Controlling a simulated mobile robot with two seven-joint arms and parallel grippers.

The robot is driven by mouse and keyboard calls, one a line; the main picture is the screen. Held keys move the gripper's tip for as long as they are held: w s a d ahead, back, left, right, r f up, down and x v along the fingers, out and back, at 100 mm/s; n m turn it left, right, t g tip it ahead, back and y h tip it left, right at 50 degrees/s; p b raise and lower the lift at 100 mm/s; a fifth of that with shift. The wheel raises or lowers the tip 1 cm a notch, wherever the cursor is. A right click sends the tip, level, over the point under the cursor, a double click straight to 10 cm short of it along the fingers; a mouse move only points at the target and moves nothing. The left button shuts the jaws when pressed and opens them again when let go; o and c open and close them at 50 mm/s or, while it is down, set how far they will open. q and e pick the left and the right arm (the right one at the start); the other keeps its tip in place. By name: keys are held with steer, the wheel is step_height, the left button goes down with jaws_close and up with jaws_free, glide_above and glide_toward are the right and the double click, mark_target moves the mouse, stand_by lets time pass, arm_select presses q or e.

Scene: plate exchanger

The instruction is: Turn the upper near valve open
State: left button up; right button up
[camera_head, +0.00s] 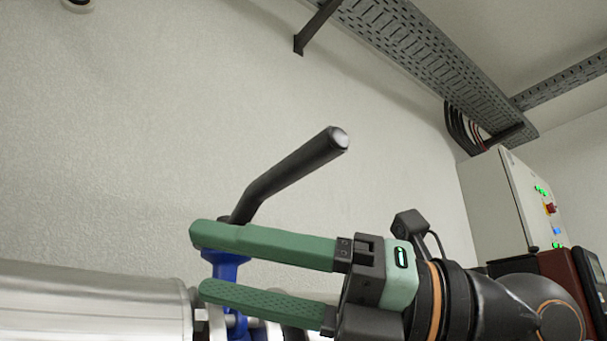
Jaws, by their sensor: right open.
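The valve's black lever handle (295,168) rises from behind my right gripper and slants up to the right, ending in a rounded grey tip. The blue valve body (226,268) shows between and below the green fingers. My right gripper (198,262) comes in from the right with its two fingers apart, one above the other. The upper finger crosses in front of the handle's lower end. I cannot tell whether it touches the handle. The lower finger hides part of the valve. My left gripper is not in view.
A silver clad pipe (90,305) runs in from the left at the valve's height. A control cabinet (508,205) with lit buttons stands at the right. A perforated cable tray (420,50) and a bracket (318,25) are overhead. Open space lies around the handle's upper part.

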mark_target(304, 172)
steer(key=s+d+r+m+t+h, duration=0.1)
steer(key=d+r+t+h, duration=0.2)
steer(key=d+t, duration=0.1)
steer(key=s+d+r+m+t+h, duration=0.2)
steer(key=d+r+t+h, duration=0.1)
steer(key=d+r+t, duration=0.1)
steer(key=s+d+r+m+t+h, duration=0.2)
steer(key=d+r+t+h, duration=0.1)
steer(key=d+r+t, duration=0.1)
steer(key=shift+r+t, duration=0.2)
steer(key=shift+t, duration=0.6)
steer(key=shift+d+r+m+h, duration=0.15)
steer(key=shift+m+h, duration=0.15)
steer(key=p+x, duration=0.3)
steer(key=x, duration=0.9)
steer(key=shift+w+p, duration=0.15)
steer(key=shift+p, duration=0.25)
steer(key=shift+c, duration=0.4)
jaws_close()
